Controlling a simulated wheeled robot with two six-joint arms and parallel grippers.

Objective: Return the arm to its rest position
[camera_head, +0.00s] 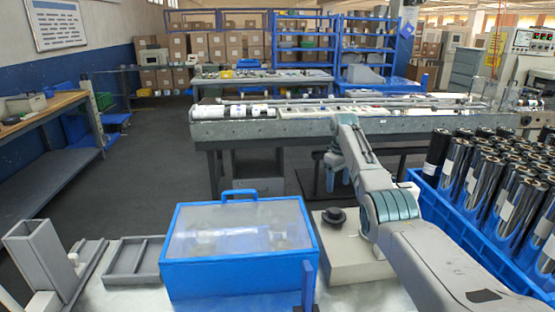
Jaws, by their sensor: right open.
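My right arm (395,208) comes in from the lower right and reaches up and forward to the middle of the view. My right gripper (337,178) hangs at its far end, pointing down, beyond the blue box and in front of the long machine bench. It is open, and I see nothing between its fingers. My left arm and left gripper are not in view.
A blue box with a clear lid (240,235) stands in front, with a grey tray (133,262) to its left. A blue crate (455,235) of shiny dark rolls (485,180) stands close beside my right arm. A long machine bench (270,130) crosses behind.

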